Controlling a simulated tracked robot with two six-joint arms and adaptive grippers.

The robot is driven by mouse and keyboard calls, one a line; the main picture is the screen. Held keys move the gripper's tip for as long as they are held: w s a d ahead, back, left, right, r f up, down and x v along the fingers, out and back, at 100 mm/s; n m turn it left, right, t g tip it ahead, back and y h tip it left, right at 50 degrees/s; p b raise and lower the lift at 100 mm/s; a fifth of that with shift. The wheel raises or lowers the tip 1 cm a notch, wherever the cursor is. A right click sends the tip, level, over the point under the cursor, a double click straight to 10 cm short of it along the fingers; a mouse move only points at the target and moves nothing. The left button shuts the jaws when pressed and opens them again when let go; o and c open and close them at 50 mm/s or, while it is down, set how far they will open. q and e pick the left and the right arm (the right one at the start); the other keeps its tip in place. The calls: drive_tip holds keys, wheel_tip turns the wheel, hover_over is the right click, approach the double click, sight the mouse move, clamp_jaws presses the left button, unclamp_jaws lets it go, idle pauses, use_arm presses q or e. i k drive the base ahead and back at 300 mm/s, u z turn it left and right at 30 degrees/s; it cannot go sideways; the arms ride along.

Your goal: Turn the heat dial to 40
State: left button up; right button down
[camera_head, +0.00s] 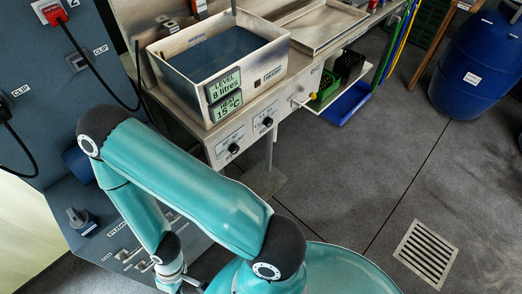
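The heated tank (218,62) is a pale open metal box on the bench, with dark liquid inside. A green display (227,94) on its corner reads level 8 litres and a second line of 15 °C. Two black dials sit on the front panel below: a left dial (234,149) and a right dial (267,122). Their labels are too small to read, so I cannot tell which is the heat dial. One teal arm of mine folds across the foreground, its wrist reaching the bottom edge, clear of the dials. Neither gripper's fingers show.
A blue-grey cabinet (40,150) with a red plug, black cables and switches stands at left. A shallow metal tray (315,25) is right of the tank. Green and blue crates (350,104) sit below. A blue barrel (478,68) and floor grate (426,250) are at right; floor between is clear.

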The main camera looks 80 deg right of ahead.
sight(234, 148)
drive_tip(key=u, duration=0.3)
drive_tip(key=i, duration=0.2)
drive_tip(key=z, duration=2.7)
drive_tip(key=k, duration=0.5)
drive_tip(key=z, duration=0.4)
drive_tip(key=i, duration=0.5)
drive_tip(key=u, duration=0.35)
